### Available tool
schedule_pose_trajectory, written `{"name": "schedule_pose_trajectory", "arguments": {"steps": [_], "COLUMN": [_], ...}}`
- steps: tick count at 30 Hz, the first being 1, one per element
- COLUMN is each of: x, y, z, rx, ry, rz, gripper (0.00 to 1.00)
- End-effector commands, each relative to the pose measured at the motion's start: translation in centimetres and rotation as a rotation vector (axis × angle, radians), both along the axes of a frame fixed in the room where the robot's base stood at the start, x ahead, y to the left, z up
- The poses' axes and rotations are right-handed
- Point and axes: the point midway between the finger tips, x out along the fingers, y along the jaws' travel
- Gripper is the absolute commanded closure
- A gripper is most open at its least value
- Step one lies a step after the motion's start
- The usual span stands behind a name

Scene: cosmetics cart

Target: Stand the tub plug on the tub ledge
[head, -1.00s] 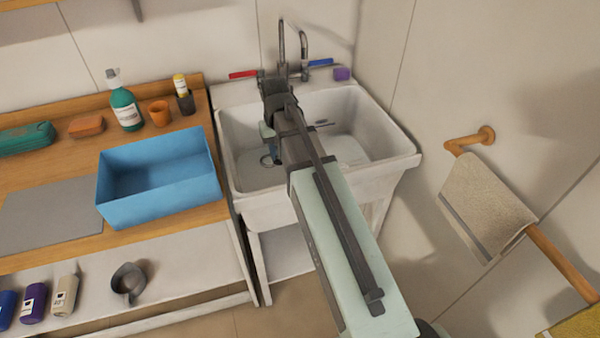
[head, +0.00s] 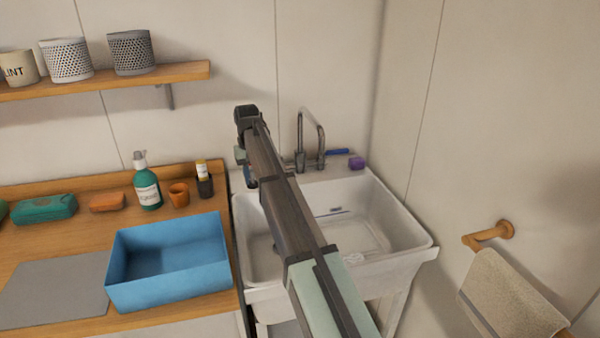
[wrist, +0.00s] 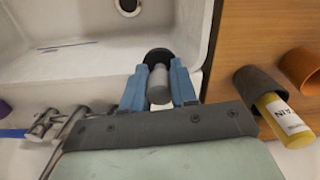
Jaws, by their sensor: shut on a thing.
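The tub plug (wrist: 158,84) has a grey cylindrical knob and a black disc. My gripper (wrist: 159,76) is shut on the knob between its blue fingers, with the disc pointing away from the wrist. In the head view my gripper (head: 249,176) is near the tub's back left corner; the arm hides the plug there. The white tub (head: 405,225) has its ledge (head: 337,173) along the back wall. The wrist view shows the plug over the tub's edge near that ledge; I cannot tell its height or whether it touches anything.
The tap (head: 303,158) and its blue lever (head: 338,152) stand on the ledge. A purple block (head: 357,163) sits right of them. An orange cup (head: 179,194) and a dark holder with a yellow tube (head: 204,183) stand on the counter left. Ledge right of the tap has some bare room.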

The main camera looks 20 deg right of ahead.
Motion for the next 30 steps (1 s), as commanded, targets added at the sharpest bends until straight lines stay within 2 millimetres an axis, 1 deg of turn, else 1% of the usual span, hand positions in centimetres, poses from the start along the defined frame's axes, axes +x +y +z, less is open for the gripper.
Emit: {"name": "schedule_pose_trajectory", "arguments": {"steps": [1,3,6,9,12,16,18,20,23,30], "x": [2.8,4.9,7.6,9.6,10.8,11.4,10.8,10.7,10.8,10.7], "y": [0.5,0.9,1.2,1.4,1.5,1.5,1.5,1.5,1.5,1.5], "z": [1.2,2.3,3.5,4.2,4.5,4.7,4.5,4.2,3.1,-0.7], "rx": [0.0,0.0,0.0,0.0,0.0,0.0,0.0,0.0,0.0,0.0], "ry": [-0.001,-0.001,0.0,0.0,0.0,0.0,0.0,0.001,0.001,0.001], "rz": [0.006,0.012,0.021,0.03,0.041,0.054,0.074,0.082,0.086,0.086], "gripper": [1.0,1.0,1.0,1.0,1.0,1.0,1.0,1.0,1.0,1.0]}}
